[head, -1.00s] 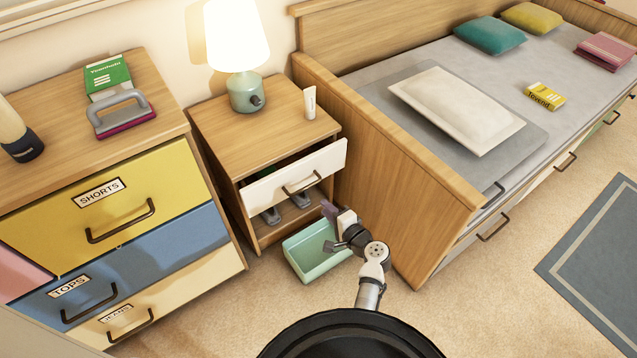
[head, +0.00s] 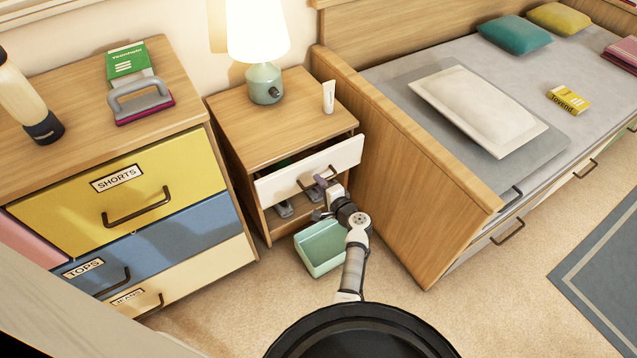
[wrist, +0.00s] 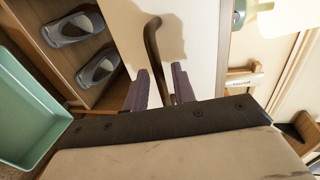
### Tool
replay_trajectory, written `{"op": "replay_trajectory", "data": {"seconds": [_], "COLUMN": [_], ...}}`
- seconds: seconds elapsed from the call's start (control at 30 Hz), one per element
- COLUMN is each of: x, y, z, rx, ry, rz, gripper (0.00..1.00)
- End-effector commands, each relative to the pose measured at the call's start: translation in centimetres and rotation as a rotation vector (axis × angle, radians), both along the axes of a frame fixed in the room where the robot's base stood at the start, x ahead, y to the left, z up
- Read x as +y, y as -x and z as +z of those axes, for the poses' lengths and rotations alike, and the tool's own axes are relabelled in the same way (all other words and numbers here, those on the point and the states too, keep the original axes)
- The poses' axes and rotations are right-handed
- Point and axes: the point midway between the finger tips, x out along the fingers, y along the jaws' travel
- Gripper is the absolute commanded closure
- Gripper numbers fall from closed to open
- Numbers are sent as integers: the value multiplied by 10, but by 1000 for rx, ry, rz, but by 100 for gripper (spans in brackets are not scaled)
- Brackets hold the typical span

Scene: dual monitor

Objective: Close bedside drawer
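The bedside table (head: 250,118) stands between the dresser and the bed. Its white drawer (head: 285,184) is pulled partly out, with a dark gap showing behind its top edge. A dark curved handle (wrist: 152,42) is on the drawer front. My gripper (head: 319,196) is at the drawer front, over the right part of the handle in the head view. In the wrist view my gripper (wrist: 160,88) has its two purple fingers apart, one on each side of the handle's lower end. I cannot tell whether either finger touches the handle.
A green bin (head: 322,248) stands on the floor below my gripper. Grey shoes (wrist: 75,28) lie on the open shelf under the drawer. A lamp (head: 263,82) and a white tube (head: 328,96) stand on the bedside table. The bed's end panel (head: 400,170) rises close on the right.

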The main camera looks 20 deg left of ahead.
Motion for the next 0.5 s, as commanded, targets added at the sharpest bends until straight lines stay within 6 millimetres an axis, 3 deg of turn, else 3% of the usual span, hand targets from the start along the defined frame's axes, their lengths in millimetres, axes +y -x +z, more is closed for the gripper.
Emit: {"op": "replay_trajectory", "data": {"seconds": [0.43, 0.5], "x": [11, 11], "y": [-8, -8], "z": [-3, -3], "rx": [0, 0], "ry": [0, 0], "rz": [-1, -1], "gripper": [74, 80]}}
